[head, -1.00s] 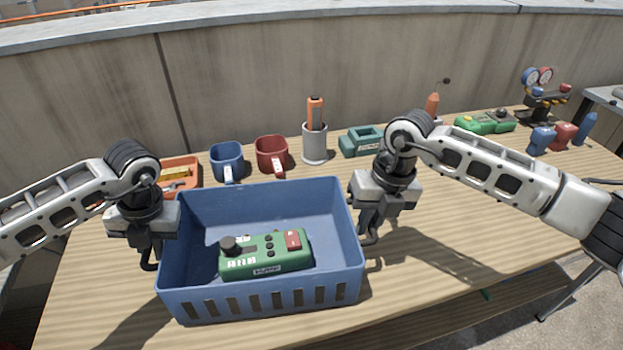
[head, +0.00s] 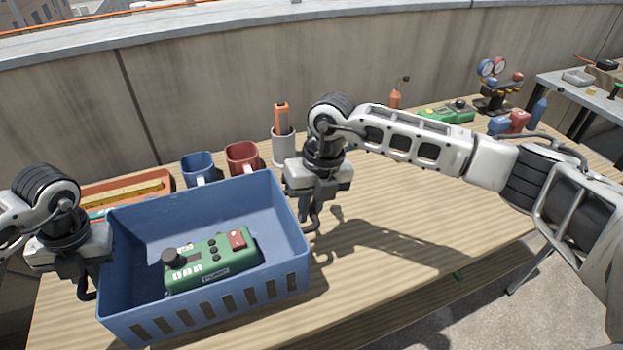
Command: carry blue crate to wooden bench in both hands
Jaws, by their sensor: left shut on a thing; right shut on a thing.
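The blue crate (head: 268,212) is in the head view at the lower left, over the near left part of the wooden bench (head: 420,215). A green control box (head: 212,262) with a black knob and a red button lies inside it. My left gripper (head: 88,285) is shut on the crate's left wall. My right gripper (head: 309,222) is shut on its right wall. The fingertips are partly hidden. I cannot tell whether the crate's underside touches the bench top.
Behind the crate stand an orange tray (head: 128,190), a blue mug (head: 199,168), a red mug (head: 242,158) and a grey cup (head: 283,149). A gauge set (head: 494,90) and small bottles stand at the far right end. The bench's middle right is clear. A grey table (head: 585,98) stands beyond.

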